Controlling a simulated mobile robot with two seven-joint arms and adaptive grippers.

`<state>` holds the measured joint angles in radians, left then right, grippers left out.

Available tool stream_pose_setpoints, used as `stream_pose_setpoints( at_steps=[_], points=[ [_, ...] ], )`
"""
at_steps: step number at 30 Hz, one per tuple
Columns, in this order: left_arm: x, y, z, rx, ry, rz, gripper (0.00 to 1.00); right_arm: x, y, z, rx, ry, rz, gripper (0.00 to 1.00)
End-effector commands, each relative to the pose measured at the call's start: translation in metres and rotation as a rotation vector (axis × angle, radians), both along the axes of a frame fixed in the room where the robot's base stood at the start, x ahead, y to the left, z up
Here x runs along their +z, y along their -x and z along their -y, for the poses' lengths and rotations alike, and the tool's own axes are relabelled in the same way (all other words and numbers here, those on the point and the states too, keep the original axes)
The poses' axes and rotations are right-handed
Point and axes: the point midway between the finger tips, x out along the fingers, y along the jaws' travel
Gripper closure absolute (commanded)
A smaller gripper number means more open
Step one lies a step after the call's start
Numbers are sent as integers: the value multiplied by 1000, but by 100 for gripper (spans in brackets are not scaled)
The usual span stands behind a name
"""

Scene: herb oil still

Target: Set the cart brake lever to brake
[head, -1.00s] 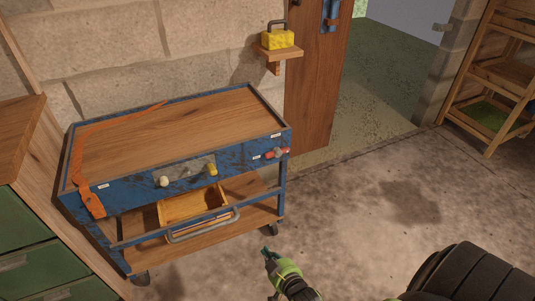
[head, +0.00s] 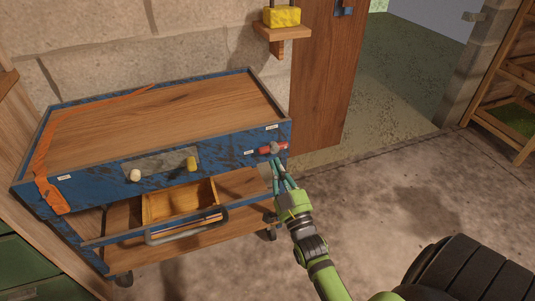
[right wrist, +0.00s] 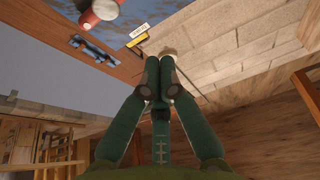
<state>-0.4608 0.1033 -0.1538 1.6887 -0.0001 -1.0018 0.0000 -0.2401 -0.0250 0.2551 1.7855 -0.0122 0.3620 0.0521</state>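The blue cart (head: 151,142) with a wooden top stands against the stone wall. Its red brake lever (head: 265,149) with a grey hub lies roughly level at the right end of the front panel. Small white labels (head: 271,127) sit above and left of it; I cannot read them. My right gripper (head: 278,170) is just below the lever in the head view. In the right wrist view, its fingers (right wrist: 160,72) meet with nothing seen between them, and the red lever (right wrist: 103,10) shows at the top left, apart from them. My left gripper is out of view.
The panel also bears a pale knob (head: 135,175) and a yellow knob (head: 192,163). An open-topped wooden box (head: 180,201) sits below, behind a grey handle (head: 186,229). A wall shelf (head: 282,31) holds a yellow object (head: 282,16). The floor to the right is mostly clear.

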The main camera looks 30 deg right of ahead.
Motion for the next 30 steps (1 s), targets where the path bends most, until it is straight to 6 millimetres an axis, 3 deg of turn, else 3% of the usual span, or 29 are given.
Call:
stream_pose_setpoints(
  at_steps=[5,16,18,21,30],
  points=[
    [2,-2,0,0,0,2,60,9,-22,5,0,1,4,100],
    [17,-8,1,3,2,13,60,32,-93,23,0,0,0,100],
    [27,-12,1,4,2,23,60,13,-90,22,1,-2,-8,100],
    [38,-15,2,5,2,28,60,2,-90,21,1,-1,-5,100],
    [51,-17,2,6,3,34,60,-9,-89,21,2,0,-2,100]
  ],
)
